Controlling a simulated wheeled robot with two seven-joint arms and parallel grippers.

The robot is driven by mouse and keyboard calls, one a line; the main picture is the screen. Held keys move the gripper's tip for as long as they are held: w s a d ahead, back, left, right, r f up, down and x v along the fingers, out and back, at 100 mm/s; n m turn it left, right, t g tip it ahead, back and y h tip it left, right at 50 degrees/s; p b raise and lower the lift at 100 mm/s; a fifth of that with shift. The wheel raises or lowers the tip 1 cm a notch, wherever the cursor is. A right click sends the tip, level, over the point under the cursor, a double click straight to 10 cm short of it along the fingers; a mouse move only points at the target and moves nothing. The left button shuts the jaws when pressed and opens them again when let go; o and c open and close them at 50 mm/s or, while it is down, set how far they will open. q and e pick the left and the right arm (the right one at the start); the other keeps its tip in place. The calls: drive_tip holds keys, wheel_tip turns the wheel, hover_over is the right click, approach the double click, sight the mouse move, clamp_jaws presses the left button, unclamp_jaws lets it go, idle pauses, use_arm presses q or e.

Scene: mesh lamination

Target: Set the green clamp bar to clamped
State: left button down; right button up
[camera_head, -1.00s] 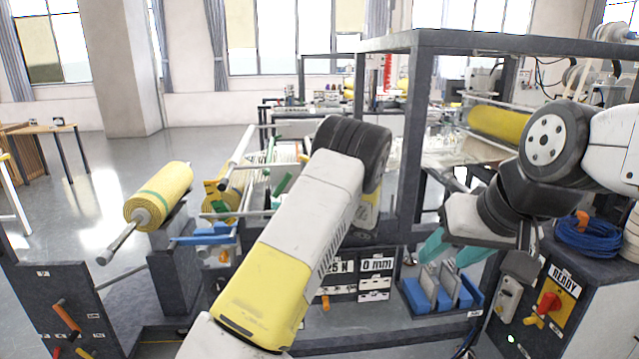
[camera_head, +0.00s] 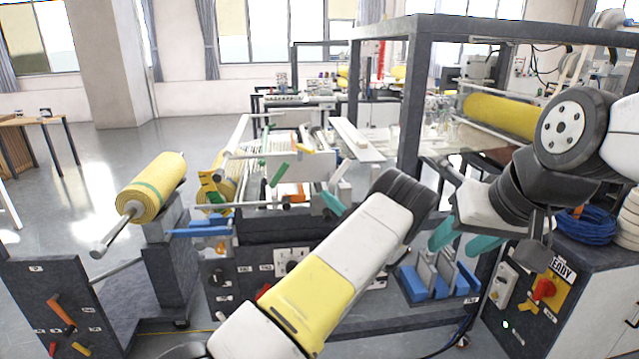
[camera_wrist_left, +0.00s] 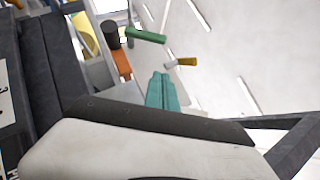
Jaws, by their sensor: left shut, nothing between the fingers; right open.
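A short green bar (camera_head: 278,174), which looks like the clamp bar, stands tilted at the roller unit left of centre in the head view. A green bar (camera_wrist_left: 145,35) also shows near the top of the left wrist view, apart from my fingers. My left gripper (camera_head: 333,202) has its teal fingers shut and empty, to the right of and below the green bar in the head view. The closed fingers also show in the left wrist view (camera_wrist_left: 162,92). My right gripper (camera_head: 464,240) is open and empty, above a blue rack.
A yellow mesh roll (camera_head: 153,188) sits on a spindle at the left. The blue rack (camera_head: 440,284) holds grey plates at the lower right. A dark frame post (camera_head: 411,120) rises between my grippers. A cabinet (camera_head: 540,300) with a red knob stands at the right.

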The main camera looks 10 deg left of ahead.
sight(288, 164)
use_arm(q)
drive_tip(key=x, duration=0.3)
drive_tip(key=s+x, duration=0.1)
drive_tip(key=x, duration=0.3)
drive_tip(key=r+x, duration=0.1)
drive_tip(key=x, duration=0.3)
drive_tip(key=shift+s+a, duration=0.3)
drive_tip(key=shift+a, duration=0.25)
drive_tip(key=shift+s+a+r, duration=0.1)
drive_tip(key=shift+a+r, duration=0.25)
drive_tip(key=shift+a, duration=0.1)
drive_tip(key=shift+r, duration=0.15)
drive_tip(key=shift+s+a+r+n+g+h, duration=0.15)
drive_tip(key=shift+a+r+n+g, duration=0.3)
drive_tip(key=shift+n, duration=0.3)
drive_tip(key=shift+s+a+r+n+g+h, duration=0.1)
drive_tip(key=shift+a+r+n+g+h, duration=0.1)
drive_tip(key=shift+r+n+g, duration=0.4)
drive_tip(key=s+a+r+n+g+h, duration=0.2)
drive_tip(key=a+n+g+h, duration=0.1)
drive_tip(key=a+n+h, duration=0.4)
drive_tip(key=shift+s+a+n, duration=0.2)
drive_tip(key=shift+a+n, duration=0.35)
drive_tip(key=shift+a, duration=0.2)
drive_tip(key=shift+a+g+h, duration=0.1)
drive_tip(key=shift+g+h, duration=0.15)
